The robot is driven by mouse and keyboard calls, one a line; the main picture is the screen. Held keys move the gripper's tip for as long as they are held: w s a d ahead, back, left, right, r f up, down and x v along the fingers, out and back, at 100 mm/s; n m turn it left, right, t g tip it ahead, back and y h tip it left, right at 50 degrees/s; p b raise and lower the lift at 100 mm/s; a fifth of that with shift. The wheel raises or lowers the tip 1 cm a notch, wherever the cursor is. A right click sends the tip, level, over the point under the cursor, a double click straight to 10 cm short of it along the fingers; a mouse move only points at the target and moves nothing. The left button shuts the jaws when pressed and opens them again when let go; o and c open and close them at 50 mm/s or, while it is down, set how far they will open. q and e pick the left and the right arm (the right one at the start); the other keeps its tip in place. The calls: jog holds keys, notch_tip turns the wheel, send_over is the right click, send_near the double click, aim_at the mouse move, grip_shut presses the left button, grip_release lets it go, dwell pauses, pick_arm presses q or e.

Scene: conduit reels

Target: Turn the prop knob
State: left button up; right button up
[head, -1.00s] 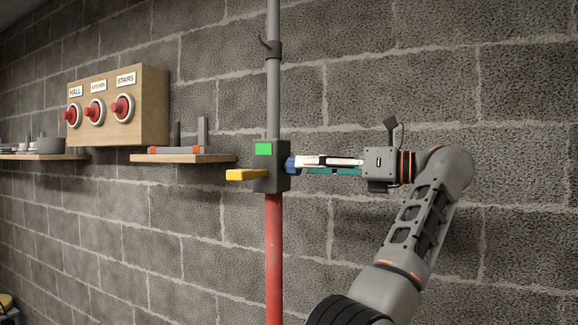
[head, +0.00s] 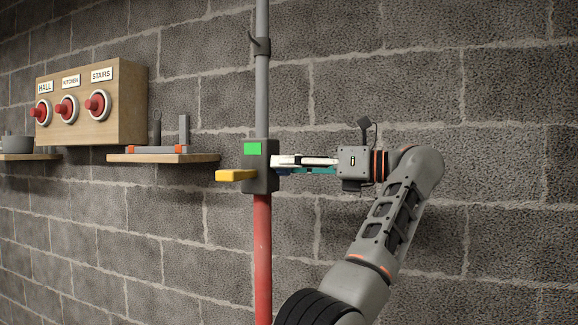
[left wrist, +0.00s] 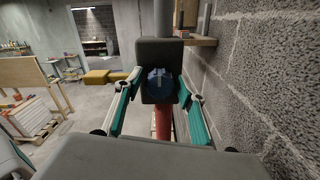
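The prop is a vertical pole with a grey upper tube (head: 261,85) and a red lower tube (head: 262,250). A dark box (head: 262,180) sits on it, with a green patch (head: 252,148) and a yellow lever (head: 235,175) pointing left. The blue knob (left wrist: 158,85) is on the box's side and shows in the left wrist view; fingers hide it in the head view. My left gripper (head: 282,164) reaches the box from the right. In the left wrist view its fingers (left wrist: 160,84) are spread either side of the knob, with gaps visible. My right gripper is out of view.
A wooden shelf (head: 163,158) with small items stands left of the prop. A wooden panel (head: 130,100) with red knobs labelled HALL, KITCHEN and STAIRS is farther left. A block wall (head: 400,80) runs close behind my arm.

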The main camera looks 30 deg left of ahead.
pick_arm(q)
jog(key=c, duration=0.8)
jog(key=shift+o, duration=0.2)
jog(key=n, duration=2.9)
jog(key=shift+s+f+n, duration=0.15)
jog(key=shift+f+n, duration=0.05)
jog(key=shift+n, duration=0.1)
